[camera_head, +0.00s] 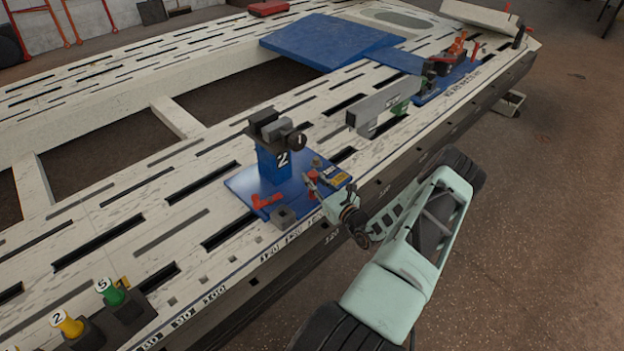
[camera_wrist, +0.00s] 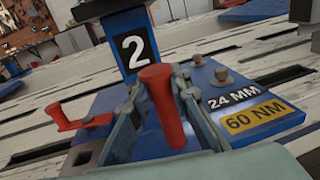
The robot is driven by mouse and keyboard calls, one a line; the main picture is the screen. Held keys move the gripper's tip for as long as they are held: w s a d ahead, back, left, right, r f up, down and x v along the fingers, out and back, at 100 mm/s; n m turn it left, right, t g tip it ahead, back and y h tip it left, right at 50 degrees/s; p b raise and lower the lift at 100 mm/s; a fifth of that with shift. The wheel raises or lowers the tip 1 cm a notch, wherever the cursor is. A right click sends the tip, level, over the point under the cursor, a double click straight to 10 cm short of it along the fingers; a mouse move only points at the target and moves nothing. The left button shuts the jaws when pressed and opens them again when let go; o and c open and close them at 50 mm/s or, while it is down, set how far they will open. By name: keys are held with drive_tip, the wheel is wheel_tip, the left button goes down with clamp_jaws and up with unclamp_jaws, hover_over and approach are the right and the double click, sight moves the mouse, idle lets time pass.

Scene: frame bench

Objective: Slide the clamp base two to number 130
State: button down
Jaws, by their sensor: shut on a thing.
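Clamp base two is a blue plate (camera_head: 240,185) with a blue post marked 2 (camera_head: 273,163) and a dark clamp head (camera_head: 272,127) on top. It lies on the slotted bench near its front edge. In the wrist view the plate (camera_wrist: 215,137) has 24 MM and 60 NM labels. My gripper (camera_head: 322,186) reaches over the bench edge to the plate's near right side. In the wrist view my gripper (camera_wrist: 160,88) is shut on an upright red handle (camera_wrist: 163,115), one finger on each side. A second red handle (camera_head: 267,201) lies at the plate's left.
Printed scale numbers (camera_head: 270,253) run along the bench's front edge, too small to read surely. Yellow and green numbered pegs (camera_head: 67,323) stand at lower left. A grey beam (camera_head: 385,103) and another blue clamp base (camera_head: 445,88) lie farther right. Bench left of the plate is clear.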

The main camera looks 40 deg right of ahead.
drive_tip(key=c, duration=1.8)
unclamp_jaws()
drive_tip(key=shift+o, duration=0.2)
drive_tip(key=shift+s, duration=0.1)
drive_tip(key=s+a, duration=0.1)
drive_tip(key=s, duration=1.1)
